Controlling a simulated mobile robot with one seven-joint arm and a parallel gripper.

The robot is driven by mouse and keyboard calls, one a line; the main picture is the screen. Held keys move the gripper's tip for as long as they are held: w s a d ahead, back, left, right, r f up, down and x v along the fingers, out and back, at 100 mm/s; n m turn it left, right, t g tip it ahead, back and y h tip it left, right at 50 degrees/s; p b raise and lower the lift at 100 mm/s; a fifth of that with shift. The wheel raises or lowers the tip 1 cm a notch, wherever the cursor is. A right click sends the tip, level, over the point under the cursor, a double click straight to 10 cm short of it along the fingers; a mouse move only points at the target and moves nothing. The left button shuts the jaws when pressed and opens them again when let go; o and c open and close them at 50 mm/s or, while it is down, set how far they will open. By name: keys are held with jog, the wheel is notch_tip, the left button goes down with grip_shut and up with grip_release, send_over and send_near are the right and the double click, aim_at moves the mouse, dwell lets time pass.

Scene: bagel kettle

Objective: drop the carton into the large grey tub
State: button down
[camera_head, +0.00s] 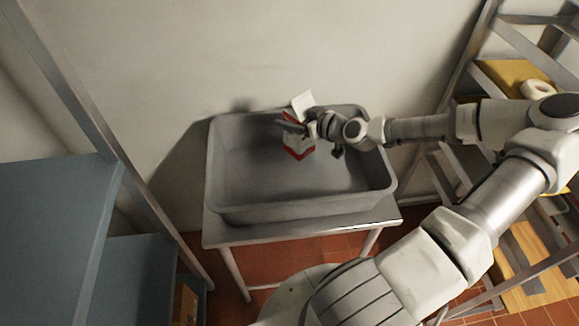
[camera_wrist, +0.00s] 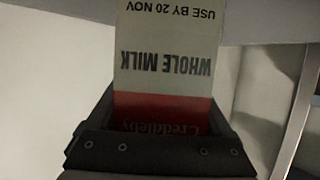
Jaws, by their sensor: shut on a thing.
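The large grey tub (camera_head: 240,185) stands on a small metal table against the wall. Its visible inside is bare apart from what my gripper holds over it. The carton (camera_head: 298,152) is white and red, with a pale flap at its top. It is over the tub's back right part; I cannot tell how far above the floor of the tub it is. My gripper (camera_head: 293,127) is shut on the carton. In the wrist view the carton (camera_wrist: 165,60) reads "WHOLE MILK" upside down, and its red lower part sits between the dark fingers.
The metal table (camera_head: 225,235) holds the tub. A blue-grey shelf unit (camera_head: 55,215) stands at the left. A rack (camera_head: 470,55) at the right holds yellow boards and a pale ring (camera_head: 537,89). Red tiles cover the floor.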

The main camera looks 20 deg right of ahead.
jog(key=shift+w+f+b, duration=0.1)
jog(key=shift+f+b, duration=1.65)
jog(key=shift+f, duration=0.95)
grip_release()
jog(key=shift+f, duration=0.15)
jog(key=p+v, duration=0.1)
jog(key=v, duration=1.6)
jog(key=shift+s, duration=0.3)
